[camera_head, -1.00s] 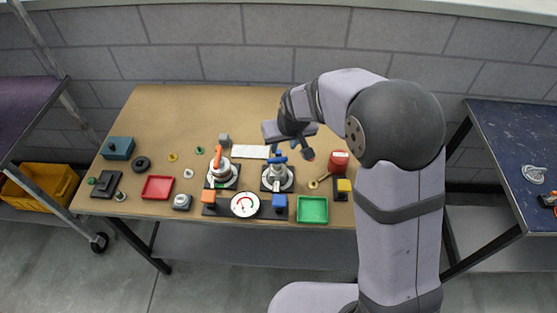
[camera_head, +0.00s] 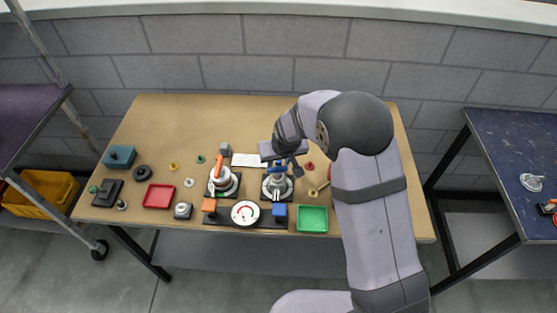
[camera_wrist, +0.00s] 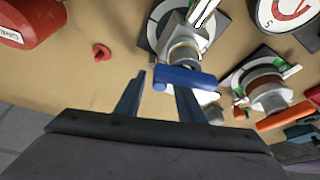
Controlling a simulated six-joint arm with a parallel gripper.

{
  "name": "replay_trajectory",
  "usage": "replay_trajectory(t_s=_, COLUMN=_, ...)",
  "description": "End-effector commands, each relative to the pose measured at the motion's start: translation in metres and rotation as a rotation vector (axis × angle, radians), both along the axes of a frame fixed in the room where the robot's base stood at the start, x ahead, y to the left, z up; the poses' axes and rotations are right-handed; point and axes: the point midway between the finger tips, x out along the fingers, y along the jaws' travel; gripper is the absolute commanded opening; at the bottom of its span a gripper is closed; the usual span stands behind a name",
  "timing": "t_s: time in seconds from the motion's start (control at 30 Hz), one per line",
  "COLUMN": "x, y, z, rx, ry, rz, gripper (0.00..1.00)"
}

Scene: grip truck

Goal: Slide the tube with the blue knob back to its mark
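The blue knob (camera_head: 277,170) is a bar-shaped handle on top of a metal and white fitting (camera_head: 277,186) on a dark square base. In the wrist view the blue knob (camera_wrist: 188,79) lies just past my fingertips, its left end in line with the gap between them. I cannot tell whether a finger touches the knob.
A similar fitting with an orange lever (camera_head: 217,165) stands to the left. A gauge (camera_head: 245,213) sits in front between an orange and a blue block. A green tray (camera_head: 312,220) is at the front right. A red can (camera_wrist: 28,20) stands nearby.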

Motion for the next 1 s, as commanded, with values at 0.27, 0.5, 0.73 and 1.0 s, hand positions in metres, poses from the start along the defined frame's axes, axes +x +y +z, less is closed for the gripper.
replay_trajectory(t_s=0.27, x=0.003, y=0.001, z=-0.007, rx=0.0, ry=0.0, rz=-0.001, gripper=0.35)
replay_trajectory(t_s=0.5, x=0.003, y=0.001, z=-0.007, rx=0.0, ry=0.0, rz=-0.001, gripper=0.21)
replay_trajectory(t_s=0.73, x=0.003, y=0.001, z=-0.007, rx=0.0, ry=0.0, rz=-0.001, gripper=0.0)
replay_trajectory(t_s=1.0, x=0.021, y=0.001, z=-0.008, rx=0.001, ry=-0.001, rz=-0.003, gripper=0.0)
